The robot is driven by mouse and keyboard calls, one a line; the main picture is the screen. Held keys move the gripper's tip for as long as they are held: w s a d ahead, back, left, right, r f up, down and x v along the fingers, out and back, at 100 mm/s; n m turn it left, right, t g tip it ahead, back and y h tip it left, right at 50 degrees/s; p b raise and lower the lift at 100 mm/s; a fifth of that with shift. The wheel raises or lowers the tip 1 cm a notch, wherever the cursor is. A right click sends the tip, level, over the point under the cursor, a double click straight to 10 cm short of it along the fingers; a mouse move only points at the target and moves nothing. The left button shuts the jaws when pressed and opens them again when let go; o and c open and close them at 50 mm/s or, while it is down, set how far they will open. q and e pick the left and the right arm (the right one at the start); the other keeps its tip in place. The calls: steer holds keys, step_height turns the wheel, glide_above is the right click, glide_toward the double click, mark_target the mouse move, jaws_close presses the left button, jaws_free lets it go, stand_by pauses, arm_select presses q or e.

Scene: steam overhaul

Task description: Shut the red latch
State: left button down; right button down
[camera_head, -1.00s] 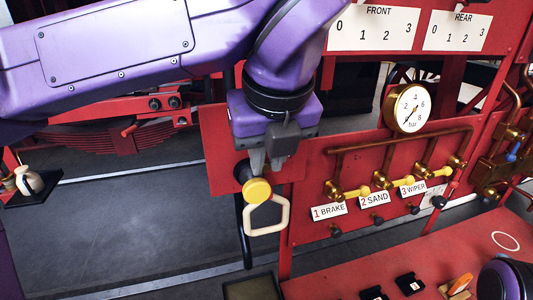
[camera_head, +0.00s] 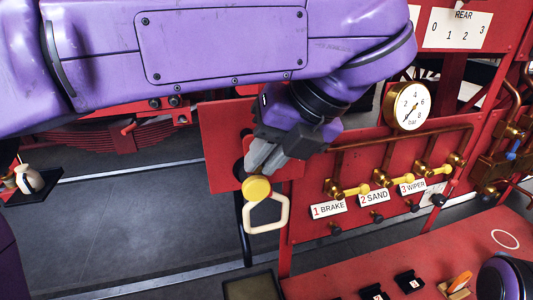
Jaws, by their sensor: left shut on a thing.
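My left gripper (camera_head: 257,166) is shut, with its grey fingers pointing down and to the left. The fingertips meet the brass stem just behind a round yellow knob (camera_head: 257,189), in front of a red plate (camera_head: 221,140). The fingers and wrist hide part of the plate and whatever lies between the jaws. I cannot make out a separate red latch. A cream loop handle (camera_head: 285,216) hangs just below and right of the knob. My right gripper is not in view.
To the right, a red panel carries several brass valves with yellow handles, labelled brake (camera_head: 328,209), sand and wiper, below a round gauge (camera_head: 407,106). A red bench (camera_head: 385,270) holds small black blocks. A dark tray (camera_head: 252,287) is at the bottom. Grey floor lies left.

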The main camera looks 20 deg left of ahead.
arm_select(q)
steer(key=shift+a+y, duration=0.1)
steer(key=shift+y, duration=0.2)
steer(key=c, duration=1.1)
jaws_free()
steer(key=shift+o, duration=0.2)
steer(key=shift+w+a+f+g, duration=0.1)
steer(key=shift+w+g, duration=0.05)
steer(key=shift+g, duration=0.15)
steer(key=v, duration=0.7)
steer(key=shift+d+r, duration=0.25)
steer(key=shift+a, duration=0.15)
